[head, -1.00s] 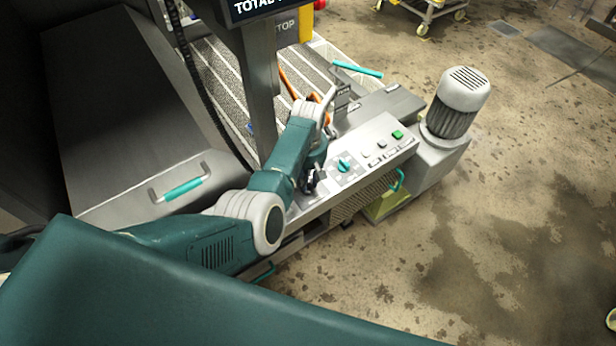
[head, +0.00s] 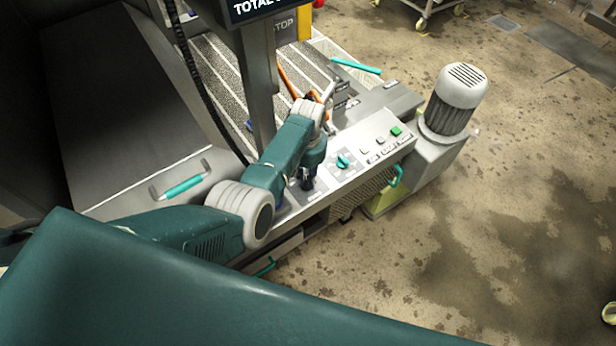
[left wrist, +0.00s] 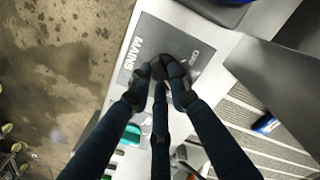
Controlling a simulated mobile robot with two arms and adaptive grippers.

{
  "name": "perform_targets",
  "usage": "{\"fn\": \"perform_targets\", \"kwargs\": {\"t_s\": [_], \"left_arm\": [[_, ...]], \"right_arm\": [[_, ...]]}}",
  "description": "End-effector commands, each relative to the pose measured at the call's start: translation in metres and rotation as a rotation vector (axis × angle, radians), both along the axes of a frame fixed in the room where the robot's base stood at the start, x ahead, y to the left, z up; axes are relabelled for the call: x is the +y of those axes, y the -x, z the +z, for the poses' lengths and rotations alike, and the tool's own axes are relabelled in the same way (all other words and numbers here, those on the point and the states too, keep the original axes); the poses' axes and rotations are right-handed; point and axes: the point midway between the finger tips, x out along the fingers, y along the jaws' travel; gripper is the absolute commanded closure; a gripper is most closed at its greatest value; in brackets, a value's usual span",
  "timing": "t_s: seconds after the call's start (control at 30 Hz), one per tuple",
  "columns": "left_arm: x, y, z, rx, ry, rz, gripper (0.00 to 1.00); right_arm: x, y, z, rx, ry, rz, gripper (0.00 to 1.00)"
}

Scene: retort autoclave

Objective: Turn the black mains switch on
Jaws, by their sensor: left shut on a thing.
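The black mains switch (left wrist: 172,58) sits on a grey plate lettered MAINS (left wrist: 140,48) in the left wrist view. It is mostly hidden by my fingertips. My left gripper (left wrist: 165,72) is shut on it, with its dark fingers around the knob. In the head view my left gripper (head: 307,184) reaches down to the near left part of the sloped control panel (head: 368,148), and the switch is hidden there. I cannot read the switch's position. My right gripper is not in view.
A teal selector knob (head: 343,160) is right of my gripper, with a green button (head: 396,131) farther along. A grey post with a display (head: 262,85) stands close behind my arm. A motor (head: 452,105) stands at the panel's right end. The floor at right is clear.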

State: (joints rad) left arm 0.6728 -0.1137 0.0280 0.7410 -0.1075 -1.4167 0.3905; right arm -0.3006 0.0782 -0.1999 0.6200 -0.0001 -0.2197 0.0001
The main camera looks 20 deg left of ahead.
Motion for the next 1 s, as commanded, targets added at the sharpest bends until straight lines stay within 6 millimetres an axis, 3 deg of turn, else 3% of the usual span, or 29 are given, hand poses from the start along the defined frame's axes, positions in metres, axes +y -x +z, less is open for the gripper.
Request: {"fn": "perform_targets", "kwargs": {"t_s": [0.4, 0.97, 1.0], "left_arm": [[0.0002, -0.0012, 0.0017, -0.005, 0.000, -0.191, 1.00], [0.0003, -0.0015, 0.0020, -0.007, -0.002, -0.219, 1.00], [0.0003, -0.0015, 0.0020, -0.007, -0.002, -0.219, 0.76]], "right_arm": [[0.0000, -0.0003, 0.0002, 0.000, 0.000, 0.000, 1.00], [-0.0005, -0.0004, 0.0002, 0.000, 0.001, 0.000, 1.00], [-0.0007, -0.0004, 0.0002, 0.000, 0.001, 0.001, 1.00]]}}
